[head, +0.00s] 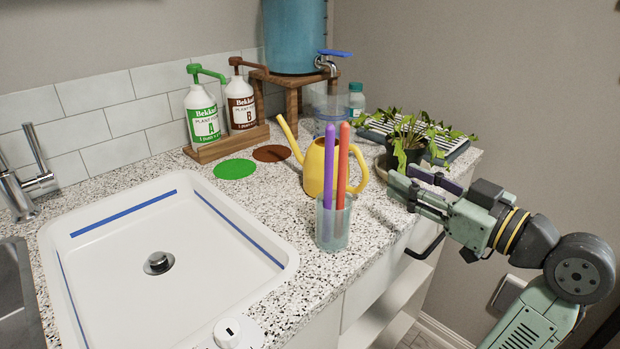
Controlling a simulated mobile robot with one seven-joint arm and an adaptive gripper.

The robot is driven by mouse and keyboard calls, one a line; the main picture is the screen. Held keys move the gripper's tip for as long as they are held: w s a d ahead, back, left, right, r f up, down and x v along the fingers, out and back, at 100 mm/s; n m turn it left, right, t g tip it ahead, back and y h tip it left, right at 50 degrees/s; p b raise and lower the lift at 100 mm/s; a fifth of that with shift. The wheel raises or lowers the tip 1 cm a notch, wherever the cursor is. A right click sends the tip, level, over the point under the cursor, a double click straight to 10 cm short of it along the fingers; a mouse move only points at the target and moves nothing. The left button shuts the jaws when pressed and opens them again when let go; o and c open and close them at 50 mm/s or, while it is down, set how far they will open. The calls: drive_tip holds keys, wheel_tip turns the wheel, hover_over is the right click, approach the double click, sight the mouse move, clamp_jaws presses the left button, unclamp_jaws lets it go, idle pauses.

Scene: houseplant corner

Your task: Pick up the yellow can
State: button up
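The yellow can (317,167) is a small watering can with a long spout to the left and a loop handle to the right. It stands upright on the speckled counter. A clear cup (333,228) holding a purple stick (329,165) and a red stick (343,165) stands in front of it and hides part of its body. My gripper (403,179) is to the right of the can's handle, pointing left, with its fingers apart and nothing seen between them. It looks clear of the can.
A potted seedling (405,150) on a saucer stands just behind my gripper, by a seedling tray (450,146). Two pump bottles (203,118) stand in a wooden rack at the back. A blue water tank (294,35) is behind the can. A white sink (110,270) lies left.

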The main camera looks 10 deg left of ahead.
sight(363, 162)
drive_tip(key=p+x, duration=0.1)
drive_tip(key=x, duration=0.4)
drive_tip(key=shift+a+f, duration=0.1)
drive_tip(key=p+x, duration=0.1)
drive_tip(key=x, duration=0.1)
drive_tip(key=p+x, duration=0.1)
drive_tip(key=x, duration=0.2)
drive_tip(key=shift+s+a+f, duration=0.1)
drive_tip(key=shift+s+a, duration=0.1)
drive_tip(key=shift+s, duration=0.1)
drive_tip(key=shift+w+a+f, duration=0.1)
drive_tip(key=shift+w+a, duration=0.15)
drive_tip(key=shift+w, duration=0.05)
clamp_jaws()
idle(0.4)
